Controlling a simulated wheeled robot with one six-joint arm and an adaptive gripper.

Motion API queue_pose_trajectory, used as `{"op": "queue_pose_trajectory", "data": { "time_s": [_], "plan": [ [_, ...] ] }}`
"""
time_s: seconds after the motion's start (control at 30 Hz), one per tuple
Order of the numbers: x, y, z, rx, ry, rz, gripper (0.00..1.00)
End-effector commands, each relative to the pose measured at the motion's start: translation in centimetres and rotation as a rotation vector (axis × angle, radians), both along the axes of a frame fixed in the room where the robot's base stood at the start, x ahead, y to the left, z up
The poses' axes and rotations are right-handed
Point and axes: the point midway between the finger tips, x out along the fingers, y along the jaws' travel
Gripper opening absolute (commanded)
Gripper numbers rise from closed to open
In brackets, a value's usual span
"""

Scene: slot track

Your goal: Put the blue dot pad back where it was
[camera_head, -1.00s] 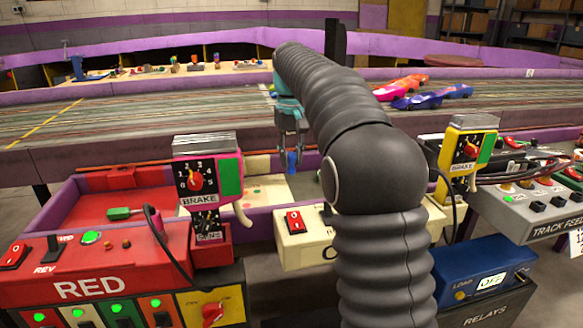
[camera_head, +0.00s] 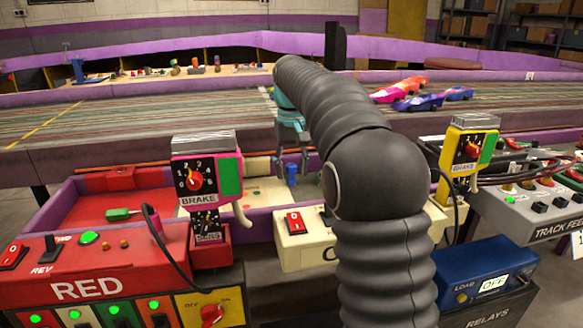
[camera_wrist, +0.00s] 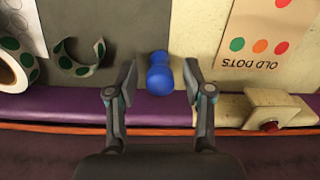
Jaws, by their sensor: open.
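The blue dot pad (camera_wrist: 159,76) is a small blue knobbed piece in the wrist view. My gripper (camera_wrist: 160,72) is open, with one finger on each side of the pad and gaps between. In the head view my gripper (camera_head: 292,175) reaches down at the pad. A card marked OLD DOTS (camera_wrist: 243,45) with green, orange and red dots lies right of the pad.
A roll of green dots (camera_wrist: 12,65) and a curled dot strip (camera_wrist: 75,62) lie left of my gripper. A cream block with a red button (camera_wrist: 268,112) sits at the right rim. The purple rim (camera_wrist: 70,106) runs close beneath my fingers.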

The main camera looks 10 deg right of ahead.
Motion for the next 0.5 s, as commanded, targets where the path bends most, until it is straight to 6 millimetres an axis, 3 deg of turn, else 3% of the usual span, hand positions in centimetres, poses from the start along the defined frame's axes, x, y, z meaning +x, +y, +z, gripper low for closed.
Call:
{"op": "queue_pose_trajectory", "data": {
  "time_s": [0.17, 0.5],
  "plan": [
    [0.1, 0.0, 1.9, 0.0, -0.003, 0.0, 0.51],
    [0.1, 0.0, 8.6, 0.0, -0.002, 0.0, 0.51]
  ]
}}
